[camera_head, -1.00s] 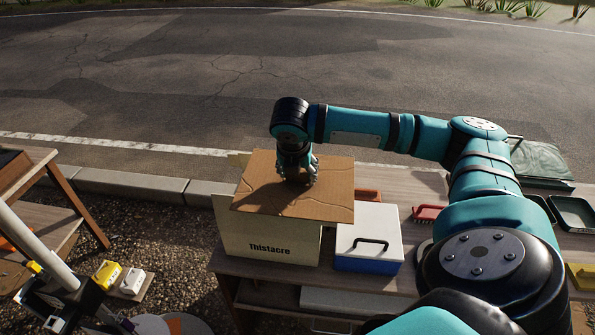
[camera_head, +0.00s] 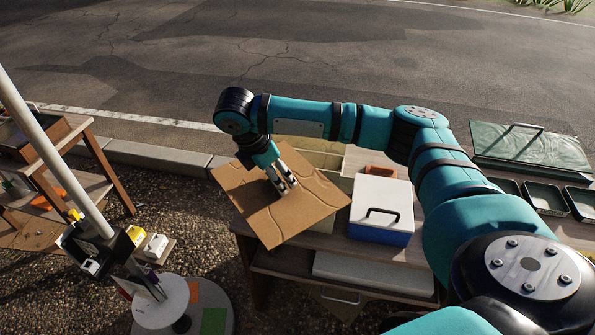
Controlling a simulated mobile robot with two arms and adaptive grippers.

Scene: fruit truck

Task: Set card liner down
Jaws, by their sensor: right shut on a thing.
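The card liner (camera_head: 300,205) is a brown cardboard sheet with curved crease lines. It is tilted and hangs in the air in front of and left of a pale crate (camera_head: 325,158) on the table. My right gripper (camera_head: 286,187) is shut on the card liner near its middle, reaching down from above. The liner hides most of the crate's front, and part of the crate's open top shows behind it. My left gripper is not in view.
A white and blue box with a black handle (camera_head: 383,193) stands right of the liner on the wooden table (camera_head: 410,262). Dark trays (camera_head: 545,196) and a green lidded case (camera_head: 532,150) lie farther right. A pole stand (camera_head: 160,300) and a wooden shelf (camera_head: 95,160) are at left over gravel.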

